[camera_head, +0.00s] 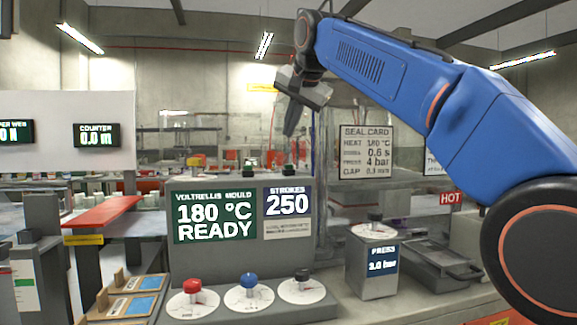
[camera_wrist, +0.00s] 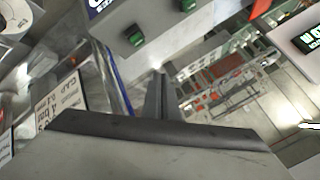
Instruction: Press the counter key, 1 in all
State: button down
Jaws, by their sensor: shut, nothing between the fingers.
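My gripper (camera_head: 291,128) is shut and empty, with its fingers pointing down above the grey console (camera_head: 222,258). In the wrist view its closed fingers (camera_wrist: 159,88) show near the middle. Two small dark keys with green faces stand on the console top: a left key (camera_head: 249,170) and a right key (camera_head: 289,169). In the wrist view they show as one green key (camera_wrist: 135,37) and another at the top edge (camera_wrist: 187,5). The fingers are apart from both. I cannot read a label on either key. A counter display (camera_head: 97,135) at the left reads 0.0 m.
The console front shows 180 °C READY and STROKES 250. Red (camera_head: 192,286), blue (camera_head: 249,281) and black (camera_head: 302,276) knobs stand before it. A press box (camera_head: 372,265) stands to the right. A clear panel and a seal card (camera_head: 367,152) are near my gripper's right.

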jog(key=shift+f, duration=2.8)
jog(key=shift+f, duration=0.9)
dwell(0.7)
jog(key=shift+r, duration=0.9)
notch_tip(320, 180, up, 5)
dwell(0.8)
jog(key=shift+d, duration=0.1)
dwell(0.4)
